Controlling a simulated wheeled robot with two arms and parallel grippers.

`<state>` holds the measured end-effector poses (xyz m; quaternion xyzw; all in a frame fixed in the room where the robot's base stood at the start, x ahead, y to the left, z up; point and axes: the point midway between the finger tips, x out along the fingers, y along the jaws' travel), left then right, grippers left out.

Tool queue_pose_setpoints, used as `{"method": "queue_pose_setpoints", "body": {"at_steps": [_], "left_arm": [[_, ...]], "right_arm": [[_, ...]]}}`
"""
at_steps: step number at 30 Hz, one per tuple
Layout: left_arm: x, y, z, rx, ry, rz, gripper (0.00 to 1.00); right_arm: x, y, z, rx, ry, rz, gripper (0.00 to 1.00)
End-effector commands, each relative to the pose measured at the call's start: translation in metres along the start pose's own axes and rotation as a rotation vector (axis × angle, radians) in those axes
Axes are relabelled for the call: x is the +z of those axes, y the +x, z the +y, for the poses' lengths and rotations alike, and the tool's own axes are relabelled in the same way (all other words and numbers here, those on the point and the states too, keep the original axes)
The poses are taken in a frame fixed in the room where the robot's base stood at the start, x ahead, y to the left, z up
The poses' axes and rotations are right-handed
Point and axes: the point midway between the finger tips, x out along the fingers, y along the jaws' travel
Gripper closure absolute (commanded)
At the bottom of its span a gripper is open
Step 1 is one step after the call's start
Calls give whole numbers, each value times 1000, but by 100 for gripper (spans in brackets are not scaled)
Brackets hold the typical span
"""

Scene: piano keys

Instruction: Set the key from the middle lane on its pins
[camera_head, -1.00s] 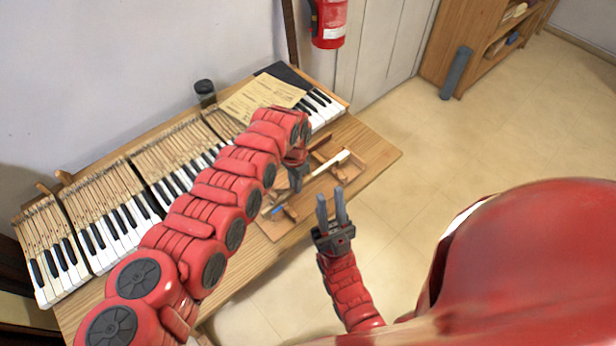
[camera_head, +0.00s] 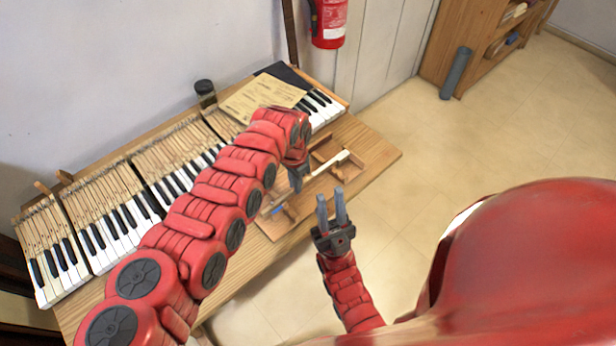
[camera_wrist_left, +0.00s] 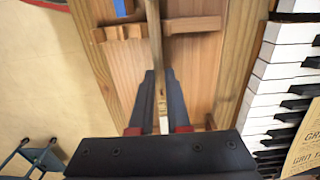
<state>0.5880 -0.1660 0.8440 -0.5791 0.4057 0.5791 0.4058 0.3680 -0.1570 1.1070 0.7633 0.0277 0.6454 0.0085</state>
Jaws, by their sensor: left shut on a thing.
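My left gripper (camera_head: 296,182) is low over the wooden fixture on the bench. It is shut on a long, narrow wooden key (camera_head: 325,167), which has a pale end toward the right in the head view. In the left wrist view the key (camera_wrist_left: 155,42) runs away from between the fingertips (camera_wrist_left: 160,82) and crosses a notched wooden rail (camera_wrist_left: 125,32). I cannot tell whether the key touches the rail. The pins cannot be made out. My right gripper (camera_head: 332,200) is open and empty in front of the bench, its fingers apart.
A blue piece (camera_wrist_left: 122,8) sits by the notched rail. The keyboard (camera_head: 120,225) with rows of keys runs along the bench behind my left arm. A paper sheet (camera_head: 262,97) and a dark jar (camera_head: 204,90) are at the back. The bench's right end (camera_head: 378,152) is clear.

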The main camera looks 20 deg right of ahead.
Motion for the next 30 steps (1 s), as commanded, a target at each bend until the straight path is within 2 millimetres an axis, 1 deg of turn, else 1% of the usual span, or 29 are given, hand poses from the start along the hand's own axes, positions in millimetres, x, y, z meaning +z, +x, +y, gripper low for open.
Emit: {"method": "queue_pose_setpoints", "body": {"at_steps": [8, 25, 30], "left_arm": [[0, -1, 0, 1, 1, 0, 100], [0, -32, 0, 0, -1, 0, 100], [0, -36, 0, 0, -1, 0, 100]], "right_arm": [[0, 1, 0, 0, 0, 0, 74], [-4, 23, 1, 0, 0, 0, 74], [-4, 25, 1, 0, 0, 0, 74]]}}
